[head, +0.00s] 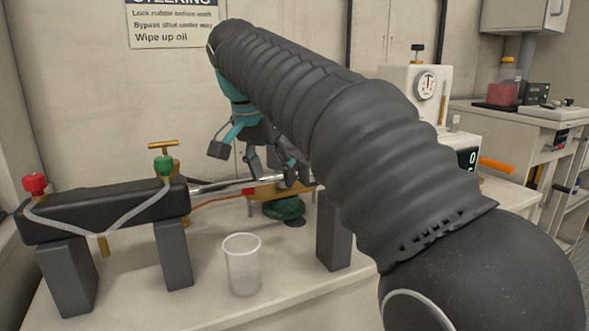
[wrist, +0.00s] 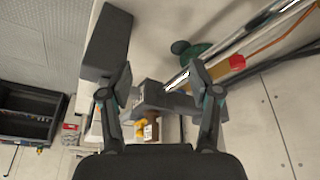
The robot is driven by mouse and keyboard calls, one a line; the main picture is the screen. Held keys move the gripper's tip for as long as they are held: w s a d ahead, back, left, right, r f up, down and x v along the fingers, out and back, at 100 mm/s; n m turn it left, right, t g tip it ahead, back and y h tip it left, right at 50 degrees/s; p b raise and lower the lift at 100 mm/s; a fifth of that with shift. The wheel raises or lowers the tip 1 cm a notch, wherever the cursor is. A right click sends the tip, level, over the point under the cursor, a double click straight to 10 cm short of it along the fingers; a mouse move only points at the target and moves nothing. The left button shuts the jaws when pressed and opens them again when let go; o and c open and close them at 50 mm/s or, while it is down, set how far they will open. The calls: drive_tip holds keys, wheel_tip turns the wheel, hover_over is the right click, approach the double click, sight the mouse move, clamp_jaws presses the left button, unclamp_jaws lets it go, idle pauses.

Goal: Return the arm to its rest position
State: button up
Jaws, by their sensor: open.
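My arm, in a black ribbed sleeve, reaches from the lower right to the upper middle of the head view and bends down at a teal wrist. My gripper (head: 276,172) hangs over the bench, close to a chrome rod (head: 215,184). In the wrist view my gripper (wrist: 160,88) has its fingers spread wide, with nothing held between them. The chrome rod (wrist: 240,42) runs past the right finger there; I cannot tell whether they touch. The sleeve hides part of the bench behind it.
A black cylinder block (head: 105,211) with red (head: 35,183) and green (head: 163,165) valve knobs stands at left. A clear cup (head: 241,264) stands in front on the bench. A dark block (head: 333,232) is beside my arm. A gauge machine (head: 418,84) stands behind.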

drive_tip(key=s+d+f+n+y, duration=0.1)
drive_tip(key=s+d+f+n, duration=0.1)
drive_tip(key=s+d+f, duration=0.4)
drive_tip(key=s+d+f+n+y, duration=0.1)
drive_tip(key=s+d+f+n, duration=0.1)
drive_tip(key=s+d, duration=0.45)
drive_tip(key=s+d+f+n+t, duration=0.1)
drive_tip(key=s+d+f, duration=0.2)
drive_tip(key=s+f, duration=0.2)
drive_tip(key=s+d+f+n+t, duration=0.1)
drive_tip(key=s+d+f, duration=0.3)
drive_tip(key=f, duration=0.6)
drive_tip(key=shift+s+d, duration=0.2)
drive_tip(key=shift+s, duration=0.6)
